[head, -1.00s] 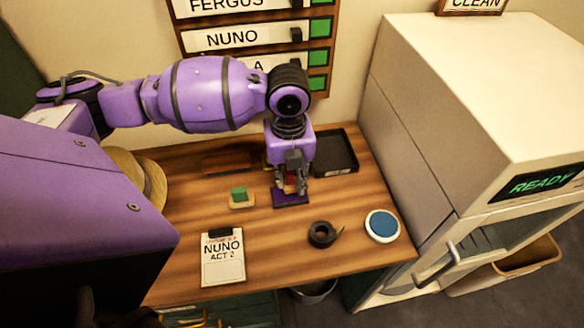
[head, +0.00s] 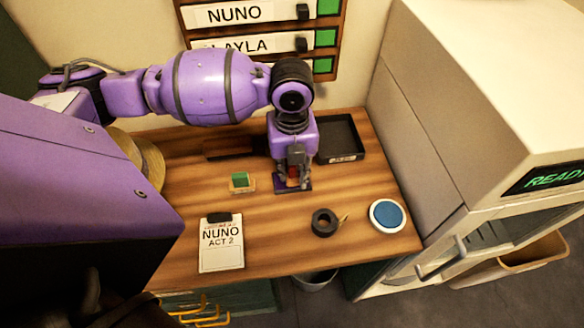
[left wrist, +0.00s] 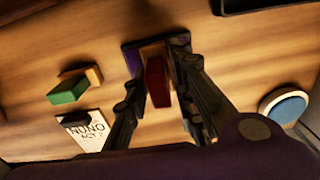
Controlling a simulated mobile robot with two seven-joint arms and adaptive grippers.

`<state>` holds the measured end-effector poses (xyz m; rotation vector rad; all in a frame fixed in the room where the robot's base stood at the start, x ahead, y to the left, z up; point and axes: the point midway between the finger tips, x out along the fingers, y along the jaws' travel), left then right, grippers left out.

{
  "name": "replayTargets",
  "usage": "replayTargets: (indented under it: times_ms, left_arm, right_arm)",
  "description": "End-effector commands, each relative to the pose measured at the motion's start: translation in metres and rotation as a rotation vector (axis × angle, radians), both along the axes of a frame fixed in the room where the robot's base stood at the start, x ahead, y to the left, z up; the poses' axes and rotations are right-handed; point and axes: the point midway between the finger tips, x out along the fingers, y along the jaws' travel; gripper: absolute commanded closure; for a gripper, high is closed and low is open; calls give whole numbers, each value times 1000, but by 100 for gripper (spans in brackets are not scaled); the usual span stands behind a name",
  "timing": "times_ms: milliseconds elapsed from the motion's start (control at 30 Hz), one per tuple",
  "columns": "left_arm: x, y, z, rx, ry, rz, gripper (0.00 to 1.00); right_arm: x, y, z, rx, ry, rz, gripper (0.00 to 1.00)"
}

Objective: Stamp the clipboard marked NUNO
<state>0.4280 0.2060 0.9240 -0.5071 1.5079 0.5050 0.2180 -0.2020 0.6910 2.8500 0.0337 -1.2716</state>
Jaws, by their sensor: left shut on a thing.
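The clipboard reading NUNO ACT 2 (head: 221,255) lies flat on the front left of the wooden table, black clip at its far edge. It also shows in the left wrist view (left wrist: 84,129). My left gripper (head: 293,184) points down at a purple pad (left wrist: 131,62) behind and right of the clipboard. It is shut on a dark red block-shaped stamp (left wrist: 156,84) with a wooden-looking part, at the pad. Whether the stamp touches the pad is hard to tell. My right gripper is not in view.
A green block on a wooden base (head: 241,181) stands left of the pad. A black tape roll (head: 324,222) and a round blue-topped dish (head: 387,216) lie to the right. A black tray (head: 340,138) is behind. A white cabinet (head: 440,130) bounds the right side.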

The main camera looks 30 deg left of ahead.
Motion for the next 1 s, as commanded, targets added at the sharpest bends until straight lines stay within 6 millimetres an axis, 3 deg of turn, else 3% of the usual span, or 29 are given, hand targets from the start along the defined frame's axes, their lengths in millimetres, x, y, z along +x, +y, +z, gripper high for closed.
replayTargets:
  times_ms: [1000]
  left_arm:
    - [0,0,-10,0,0,0,94]
  right_arm:
    - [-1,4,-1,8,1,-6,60]
